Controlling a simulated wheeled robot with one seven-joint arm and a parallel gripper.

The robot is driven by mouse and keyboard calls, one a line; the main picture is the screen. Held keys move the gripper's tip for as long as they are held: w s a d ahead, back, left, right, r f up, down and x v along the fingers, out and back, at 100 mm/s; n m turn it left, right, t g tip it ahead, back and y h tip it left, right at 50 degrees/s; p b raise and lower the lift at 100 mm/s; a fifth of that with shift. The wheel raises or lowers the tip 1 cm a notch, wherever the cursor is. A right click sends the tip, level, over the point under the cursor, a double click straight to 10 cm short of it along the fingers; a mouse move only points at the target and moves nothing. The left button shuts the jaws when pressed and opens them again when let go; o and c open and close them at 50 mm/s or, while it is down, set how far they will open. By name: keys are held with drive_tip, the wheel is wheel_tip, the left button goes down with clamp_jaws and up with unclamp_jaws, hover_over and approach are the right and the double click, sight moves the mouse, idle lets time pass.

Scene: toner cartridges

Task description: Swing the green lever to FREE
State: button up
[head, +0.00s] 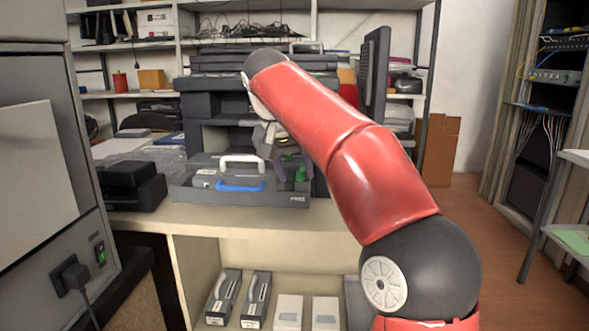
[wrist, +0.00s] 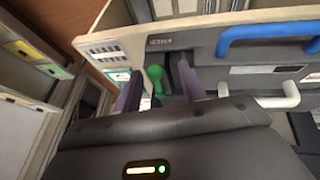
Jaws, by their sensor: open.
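The green lever (head: 301,174) stands at the right end of the printer's pulled-out grey tray (head: 260,198), near a FREE label on the tray's front edge. In the wrist view the lever's round green knob (wrist: 155,73) shows between my two purple fingers. My gripper (wrist: 160,78) is open around the knob, with a visible gap on the right; I cannot tell whether the left finger touches it. In the head view my gripper (head: 289,168) is partly hidden by my red arm. The lever's base is mostly hidden.
A blue handle (head: 240,186) and a white handle (head: 242,159) stand on the tray left of the lever. A black device (head: 132,185) sits at the bench's left. A dark monitor (head: 374,75) stands behind my arm. Cartridges (head: 223,297) lie on the shelf below.

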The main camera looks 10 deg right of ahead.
clamp_jaws()
drive_tip(key=shift+s+d+n, duration=0.25)
drive_tip(key=shift+d+n, duration=0.1)
drive_tip(key=shift+n, duration=0.35)
unclamp_jaws()
drive_tip(key=v, duration=0.8)
drive_tip(key=shift+d+p, duration=0.2)
drive_tip(key=shift+p, duration=0.2)
drive_tip(key=shift+s+f, duration=0.1)
drive_tip(key=shift+s, duration=0.05)
